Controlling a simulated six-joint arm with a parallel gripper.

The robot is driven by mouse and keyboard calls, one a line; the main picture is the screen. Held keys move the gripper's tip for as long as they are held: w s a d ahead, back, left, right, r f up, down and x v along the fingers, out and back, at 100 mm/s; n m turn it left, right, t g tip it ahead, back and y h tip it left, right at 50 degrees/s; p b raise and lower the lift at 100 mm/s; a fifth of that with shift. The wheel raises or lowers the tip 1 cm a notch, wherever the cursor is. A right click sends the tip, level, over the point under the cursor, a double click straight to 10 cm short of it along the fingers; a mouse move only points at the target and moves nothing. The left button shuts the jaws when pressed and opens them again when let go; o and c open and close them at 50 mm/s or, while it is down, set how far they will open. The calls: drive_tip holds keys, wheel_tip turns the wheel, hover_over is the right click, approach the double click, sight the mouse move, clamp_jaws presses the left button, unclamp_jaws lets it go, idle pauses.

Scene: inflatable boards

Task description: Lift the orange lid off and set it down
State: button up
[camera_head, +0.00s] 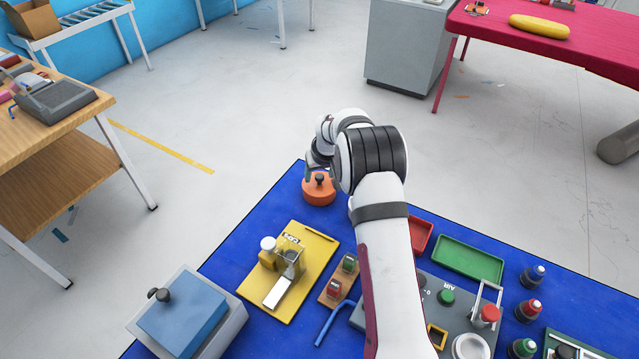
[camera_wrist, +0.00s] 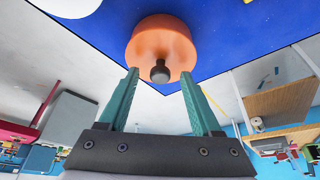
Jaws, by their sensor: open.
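The orange lid (camera_head: 317,192), round with a dark knob on top, sits near the far corner of the blue mat (camera_head: 235,240). In the wrist view the orange lid (camera_wrist: 160,42) lies just beyond my fingertips, its dark knob (camera_wrist: 160,73) lined up between them. My gripper (camera_wrist: 160,82) is open and empty, with its two green fingers apart on either side of the knob. In the head view my gripper (camera_head: 315,170) is right at the lid, partly hidden behind my wrist. I cannot tell what is under the lid.
A yellow board (camera_head: 300,290) with a small clear box stands nearer on the mat. A blue-lidded box (camera_head: 182,312) is at the lower left. Red (camera_head: 418,236) and green (camera_head: 468,258) trays and a grey control panel (camera_head: 425,290) lie to the right. Blue mat left of the lid is clear.

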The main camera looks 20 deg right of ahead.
clamp_jaws()
drive_tip(key=shift+r, duration=0.15)
drive_tip(key=shift+r, duration=0.35)
wheel_tip(320, 180, up, 3)
drive_tip(key=shift+f, duration=0.1)
drive_tip(key=s+d+r, duration=0.7)
drive_tip(key=d, duration=0.2)
approach(320, 177)
drive_tip(key=s+a, duration=0.4)
drive_tip(key=s, duration=0.1)
drive_tip(key=w+a+f, duration=0.1)
drive_tip(key=a+f, duration=0.1)
drive_tip(key=a, duration=0.1)
drive_tip(key=w+a+f, duration=0.1)
drive_tip(key=a+f, duration=0.1)
drive_tip(key=a, duration=0.1)
drive_tip(key=w+a+f, duration=0.1)
drive_tip(key=a+f, duration=0.1)
drive_tip(key=a, duration=0.2)
drive_tip(key=shift+w+a+f, duration=0.1)
drive_tip(key=shift+w+f, duration=0.1)
drive_tip(key=shift+f, duration=0.1)
drive_tip(key=shift+w+a+f, duration=0.1)
drive_tip(key=shift+a+f, duration=0.1)
drive_tip(key=shift+f, duration=0.9)
drive_tip(key=shift+w+a+f, duration=0.1)
drive_tip(key=shift+a+f, duration=0.05)
drive_tip(key=shift+f, duration=0.95)
